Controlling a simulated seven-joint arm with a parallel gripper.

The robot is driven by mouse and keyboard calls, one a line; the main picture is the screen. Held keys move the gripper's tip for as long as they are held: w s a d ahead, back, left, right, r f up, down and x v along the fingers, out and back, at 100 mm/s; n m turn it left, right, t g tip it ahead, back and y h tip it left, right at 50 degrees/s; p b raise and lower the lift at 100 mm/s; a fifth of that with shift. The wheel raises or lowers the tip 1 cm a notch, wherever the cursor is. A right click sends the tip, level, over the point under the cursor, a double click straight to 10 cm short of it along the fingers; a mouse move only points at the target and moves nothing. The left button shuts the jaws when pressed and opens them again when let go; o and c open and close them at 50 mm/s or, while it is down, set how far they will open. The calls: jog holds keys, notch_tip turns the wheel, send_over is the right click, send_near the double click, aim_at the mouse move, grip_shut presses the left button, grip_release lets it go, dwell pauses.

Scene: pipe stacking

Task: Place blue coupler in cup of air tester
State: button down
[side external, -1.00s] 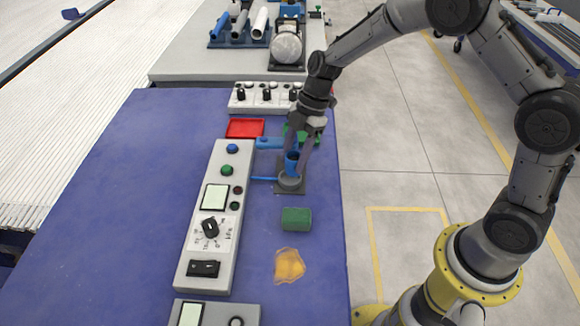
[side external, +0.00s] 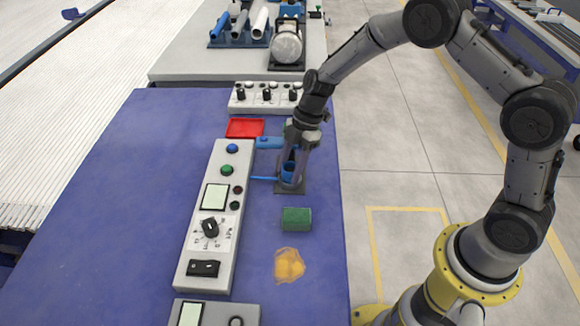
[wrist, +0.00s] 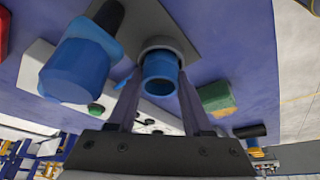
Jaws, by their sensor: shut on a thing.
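The blue coupler (side external: 289,168) is upright between the fingers of my gripper (side external: 290,178), which is shut on it. In the wrist view the coupler (wrist: 160,68) shows as an open blue ring between the two fingers, with its far end inside the grey cup (wrist: 160,43). In the side view the air tester's cup stands on a dark base plate (side external: 300,188) and is mostly hidden by the fingers. I cannot tell whether the coupler rests on the cup's bottom.
A blue cylinder part (side external: 268,142) lies just behind the cup and looms large in the wrist view (wrist: 78,68). A green block (side external: 296,219) sits in front. The control panel (side external: 215,215) is to the left, with a red tray (side external: 245,128) behind it.

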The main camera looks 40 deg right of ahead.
jog(key=shift+f, duration=0.35)
jog(key=shift+c, duration=1.6)
grip_release()
jog(key=shift+s+f, duration=0.15)
jog(key=shift+f, duration=0.1)
jog(key=shift+r, duration=0.45)
jog(key=v, duration=1.2)
jog(key=shift+r, duration=0.4)
jog(key=s+d+r+m+t+h, duration=0.2)
jog(key=s+r+m+t+h, duration=0.1)
jog(key=s+r+m, duration=0.8)
jog(key=s+d+r+m+t+h, duration=0.1)
jog(key=s+m, duration=0.6)
jog(key=s, duration=1)
jog(key=shift+d+t+h, duration=0.3)
jog(key=shift+d+t, duration=0.45)
jog(key=shift+t, duration=0.05)
jog(key=shift+r, duration=0.1)
